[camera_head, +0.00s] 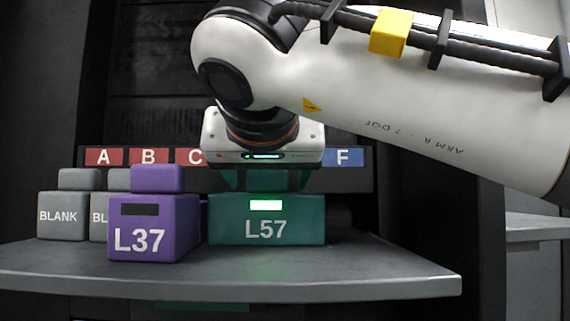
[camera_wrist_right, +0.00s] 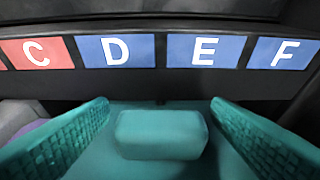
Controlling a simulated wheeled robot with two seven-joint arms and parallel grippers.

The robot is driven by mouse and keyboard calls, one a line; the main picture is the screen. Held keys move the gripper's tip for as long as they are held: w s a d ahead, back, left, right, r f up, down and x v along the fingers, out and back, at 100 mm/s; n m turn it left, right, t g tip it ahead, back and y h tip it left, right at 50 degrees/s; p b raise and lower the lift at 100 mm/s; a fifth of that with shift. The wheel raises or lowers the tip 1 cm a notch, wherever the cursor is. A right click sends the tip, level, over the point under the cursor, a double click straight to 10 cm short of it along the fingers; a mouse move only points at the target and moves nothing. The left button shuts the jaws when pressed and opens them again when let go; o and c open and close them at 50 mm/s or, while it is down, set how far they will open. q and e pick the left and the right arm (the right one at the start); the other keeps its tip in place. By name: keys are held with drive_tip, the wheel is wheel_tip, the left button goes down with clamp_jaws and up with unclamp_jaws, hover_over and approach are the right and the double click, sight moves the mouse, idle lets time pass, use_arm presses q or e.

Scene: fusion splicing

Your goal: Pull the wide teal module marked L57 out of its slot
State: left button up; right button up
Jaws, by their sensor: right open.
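The wide teal module marked L57 (camera_head: 225,232) stands upright at the shelf's back, below the slot labels, with a lit green window on its front. Its raised teal handle block (camera_wrist_right: 160,135) shows in the right wrist view. My right gripper (camera_head: 265,180) is over the module, pointing down. In the right wrist view my right gripper (camera_wrist_right: 160,118) is open, with one ridged finger on each side of the handle block and a gap on both sides. The gripper body hides labels D and E in the head view. My left gripper is not in view.
A purple module marked L37 (camera_head: 139,241) stands in front, left of L57. Grey BLANK modules (camera_head: 59,216) stand farther left. Labels D (camera_wrist_right: 114,50) and E (camera_wrist_right: 206,50) are behind the module. The grey shelf (camera_head: 390,270) is bare to the right and in front.

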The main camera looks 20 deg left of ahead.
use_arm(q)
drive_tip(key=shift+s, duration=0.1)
use_arm(e)
drive_tip(key=shift+c, duration=0.5)
drive_tip(key=c, duration=1.2)
drive_tip(key=shift+c, duration=0.2)
drive_tip(key=shift+s, duration=0.2)
